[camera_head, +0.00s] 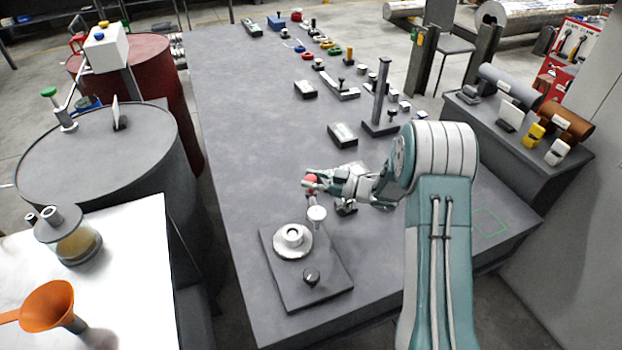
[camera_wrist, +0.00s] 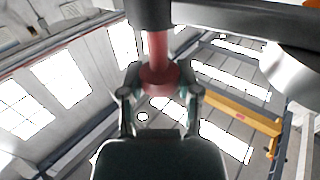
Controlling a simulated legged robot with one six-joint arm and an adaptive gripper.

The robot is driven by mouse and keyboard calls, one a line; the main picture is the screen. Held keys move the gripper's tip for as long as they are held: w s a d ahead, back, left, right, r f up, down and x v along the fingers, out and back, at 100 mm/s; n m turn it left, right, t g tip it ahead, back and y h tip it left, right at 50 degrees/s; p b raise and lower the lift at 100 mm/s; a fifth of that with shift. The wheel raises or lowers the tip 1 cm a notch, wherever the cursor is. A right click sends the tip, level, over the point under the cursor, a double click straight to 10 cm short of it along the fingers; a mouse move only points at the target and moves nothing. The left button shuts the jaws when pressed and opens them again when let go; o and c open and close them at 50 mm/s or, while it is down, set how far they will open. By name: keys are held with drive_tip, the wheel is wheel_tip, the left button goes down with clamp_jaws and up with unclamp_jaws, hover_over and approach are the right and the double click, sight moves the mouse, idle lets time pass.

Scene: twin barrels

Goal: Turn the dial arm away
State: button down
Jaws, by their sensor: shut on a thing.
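My gripper (camera_head: 308,183) is over the near part of the grey table, shut on a red knob (camera_head: 312,179). In the wrist view the red knob (camera_wrist: 158,78) sits between my two fingers (camera_wrist: 160,98), below a dark bar (camera_wrist: 240,14). The dial's silvery round hub (camera_head: 292,240) stands on a dark base plate (camera_head: 330,282), left of and nearer than my gripper. A pale round piece (camera_head: 317,213) shows between hub and gripper. How the dial arm joins the hub is partly hidden by my gripper.
A black knob (camera_head: 311,276) stands on the same plate. A black block (camera_head: 342,134) and an upright grey post (camera_head: 380,95) stand farther back. Two barrels and a white table with an orange funnel (camera_head: 50,304) are at left. The table's left-middle surface is clear.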

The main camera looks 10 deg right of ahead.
drive_tip(key=shift+w+n+g+y, duration=0.15)
drive_tip(key=shift+n+g+y, duration=0.35)
drive_tip(key=shift+n+g, duration=0.85)
drive_tip(key=shift+r+g, duration=0.1)
drive_tip(key=shift+g, duration=0.45)
drive_tip(key=shift+c, duration=1.5)
unclamp_jaws()
drive_tip(key=s+d, duration=0.2)
drive_tip(key=d, duration=0.9)
drive_tip(key=shift+d, duration=0.4)
